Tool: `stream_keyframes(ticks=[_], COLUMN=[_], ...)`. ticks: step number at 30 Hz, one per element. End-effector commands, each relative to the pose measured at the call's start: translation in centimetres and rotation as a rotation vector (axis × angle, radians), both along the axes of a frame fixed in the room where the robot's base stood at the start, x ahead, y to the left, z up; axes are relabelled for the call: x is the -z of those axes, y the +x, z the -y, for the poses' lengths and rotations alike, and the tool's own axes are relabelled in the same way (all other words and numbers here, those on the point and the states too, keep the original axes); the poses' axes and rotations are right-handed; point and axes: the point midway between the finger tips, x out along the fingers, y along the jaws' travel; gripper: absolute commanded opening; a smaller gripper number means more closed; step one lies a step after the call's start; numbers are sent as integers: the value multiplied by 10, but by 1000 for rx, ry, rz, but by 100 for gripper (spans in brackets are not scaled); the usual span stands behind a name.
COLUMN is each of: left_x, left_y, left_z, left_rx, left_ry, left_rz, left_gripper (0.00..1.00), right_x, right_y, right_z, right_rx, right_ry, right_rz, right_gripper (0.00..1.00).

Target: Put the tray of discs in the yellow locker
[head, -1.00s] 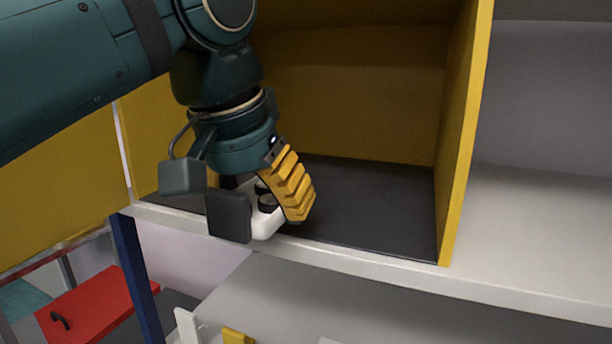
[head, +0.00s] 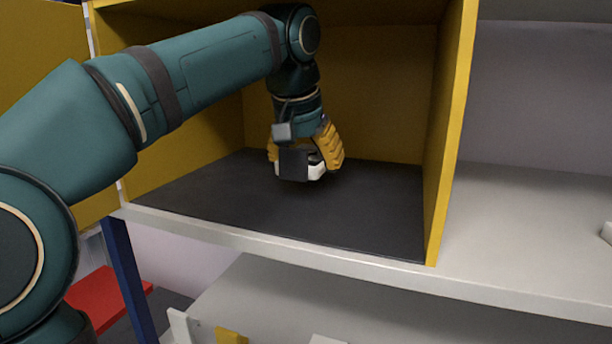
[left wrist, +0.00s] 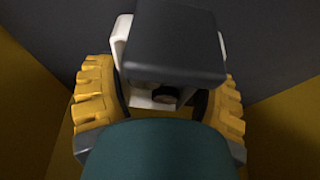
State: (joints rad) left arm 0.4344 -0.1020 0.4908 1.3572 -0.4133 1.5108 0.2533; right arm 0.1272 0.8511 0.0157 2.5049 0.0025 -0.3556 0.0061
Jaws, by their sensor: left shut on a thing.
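The yellow locker (head: 449,130) stands open on a grey shelf, with a dark floor (head: 220,205) inside. My left gripper (head: 306,165) is inside the locker, toward the back, its yellow ribbed fingers shut on the white tray of discs (head: 316,171). Black discs show in the tray. The gripper hides much of the tray, and I cannot tell whether it touches the locker floor. In the left wrist view the tray (left wrist: 122,38) sits between the two yellow fingers (left wrist: 160,105), with a dark block covering part of it. My right gripper is not in view.
The locker's yellow door (head: 40,60) is swung open at the left. The grey shelf (head: 520,220) to the right is mostly clear, with a white item at its far right edge. A lower shelf (head: 260,295) and a red surface (head: 92,298) lie below.

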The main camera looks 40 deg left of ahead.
Motion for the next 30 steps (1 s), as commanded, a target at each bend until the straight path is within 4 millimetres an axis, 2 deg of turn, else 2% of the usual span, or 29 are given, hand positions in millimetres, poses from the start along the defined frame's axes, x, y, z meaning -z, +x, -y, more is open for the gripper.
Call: stream_keyframes(ticks=[8,20,21,22,23,30], left_x=[35,38,38,38,38,37], left_y=[-1,-1,-1,-1,-1,-1], left_z=[0,0,0,0,0,0], left_rx=[0,0,0,0,0,0], left_ry=[0,0,0,0,0,0], left_rz=[-2,-1,-1,-1,-1,-1], left_gripper=[30,30,85,96,100,100], right_x=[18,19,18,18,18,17], right_y=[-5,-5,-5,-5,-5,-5], right_z=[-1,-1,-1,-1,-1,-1], right_rx=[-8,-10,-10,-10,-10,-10], right_ry=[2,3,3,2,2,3], right_rz=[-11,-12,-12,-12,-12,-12], right_gripper=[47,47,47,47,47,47])
